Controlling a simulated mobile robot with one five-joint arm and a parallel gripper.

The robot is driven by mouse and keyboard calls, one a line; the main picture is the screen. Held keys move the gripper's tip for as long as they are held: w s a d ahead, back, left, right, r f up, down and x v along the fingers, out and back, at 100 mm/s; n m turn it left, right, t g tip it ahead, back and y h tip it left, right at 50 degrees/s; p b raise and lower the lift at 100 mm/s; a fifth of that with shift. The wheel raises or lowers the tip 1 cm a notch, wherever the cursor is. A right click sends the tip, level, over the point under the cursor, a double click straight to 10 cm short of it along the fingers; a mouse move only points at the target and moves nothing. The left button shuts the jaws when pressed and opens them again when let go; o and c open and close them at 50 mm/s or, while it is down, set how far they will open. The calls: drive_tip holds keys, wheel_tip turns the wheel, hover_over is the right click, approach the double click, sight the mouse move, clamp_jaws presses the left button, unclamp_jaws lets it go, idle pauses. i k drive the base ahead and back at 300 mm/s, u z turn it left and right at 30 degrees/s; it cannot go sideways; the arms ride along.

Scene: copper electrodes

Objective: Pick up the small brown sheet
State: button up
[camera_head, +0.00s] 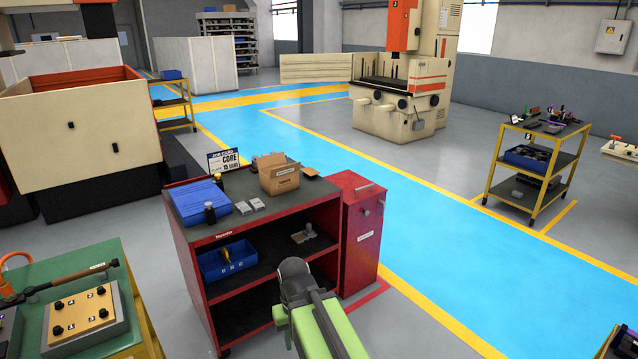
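No sheet stands out clearly as the small brown sheet. A small brown flat piece (310,172) lies at the right of the open cardboard box (278,177) on top of the red cart; I cannot tell if it is loose or a box flap. A pale small item (304,234) lies on the cart's middle shelf, too small to make out. A tan plate (83,312) with black knobs sits on a grey block at lower left. My gripper (294,270), dark grey on a green arm, is in front of the cart's lower shelves. Its fingers are not clearly visible.
A green table (95,257) stands left. The blue floor lane (440,240) is clear.

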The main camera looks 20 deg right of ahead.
sight(310, 170)
drive_tip(key=z, duration=0.75)
drive_tip(key=i, duration=2.15)
drive_tip(key=u, duration=0.4)
